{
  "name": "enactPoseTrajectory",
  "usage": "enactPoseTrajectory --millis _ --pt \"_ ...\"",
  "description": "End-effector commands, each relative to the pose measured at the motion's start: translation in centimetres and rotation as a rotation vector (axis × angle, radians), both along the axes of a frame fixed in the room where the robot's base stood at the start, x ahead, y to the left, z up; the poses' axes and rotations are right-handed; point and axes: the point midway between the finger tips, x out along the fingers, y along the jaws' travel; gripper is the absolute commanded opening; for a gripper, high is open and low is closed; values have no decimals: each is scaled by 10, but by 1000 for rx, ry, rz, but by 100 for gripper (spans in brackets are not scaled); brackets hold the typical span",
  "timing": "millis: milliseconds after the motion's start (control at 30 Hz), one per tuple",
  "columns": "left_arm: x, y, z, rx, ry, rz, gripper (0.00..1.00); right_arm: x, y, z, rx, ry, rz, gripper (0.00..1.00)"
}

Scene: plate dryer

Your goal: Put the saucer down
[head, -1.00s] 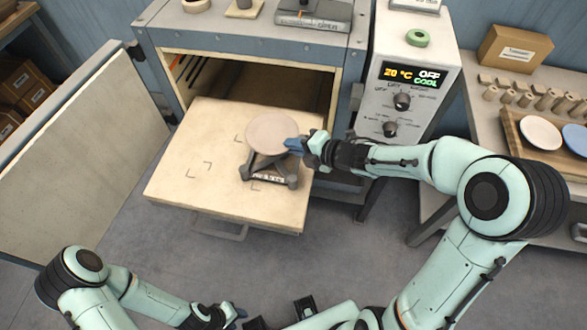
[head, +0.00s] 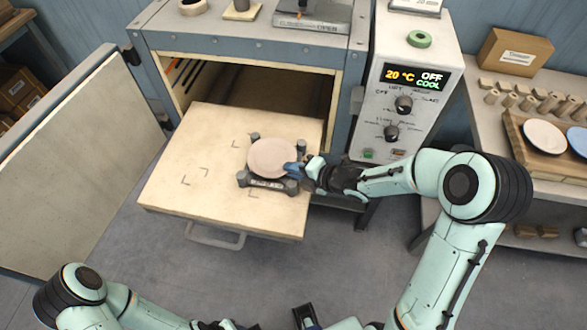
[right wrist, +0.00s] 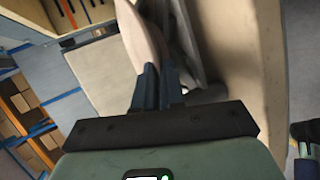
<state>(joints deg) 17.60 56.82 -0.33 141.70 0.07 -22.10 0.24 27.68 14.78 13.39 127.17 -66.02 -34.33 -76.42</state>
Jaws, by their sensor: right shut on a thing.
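The pale pinkish saucer (head: 272,157) is held flat over a dark weighing stand (head: 266,184) with corner posts, on the pulled-out shelf. My right gripper (head: 294,169) is shut on the saucer's right rim in the head view. In the right wrist view the saucer (right wrist: 148,38) shows nearly edge-on between the blue fingertips (right wrist: 157,84), close beside the stand. I cannot tell whether it touches the stand.
The wooden shelf (head: 190,175) sticks out of the open dryer, with corner marks and free room left of the stand. The dryer door (head: 80,170) stands open at left. The control panel (head: 405,90) is at right. A wooden tray (head: 525,150) with saucers lies on the right table.

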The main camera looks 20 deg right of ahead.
Motion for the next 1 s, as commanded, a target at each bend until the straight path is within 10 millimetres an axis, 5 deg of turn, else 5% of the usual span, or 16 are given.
enactPoseTrajectory --millis 67,100,167,533,1000 --pt "-2 0 -4 0 2 0 43 0 0 -3 0 -1 0 0" --pt "-1 0 -3 0 2 0 43 0 0 -3 -1 1 0 19" --pt "-1 0 -3 1 2 0 43 0 0 -3 -1 1 0 35" --pt "1 0 2 0 -1 0 43 -4 -4 5 -3 -1 -1 35" --pt "6 0 13 0 -7 0 43 -74 -50 47 -2 -1 -4 35"
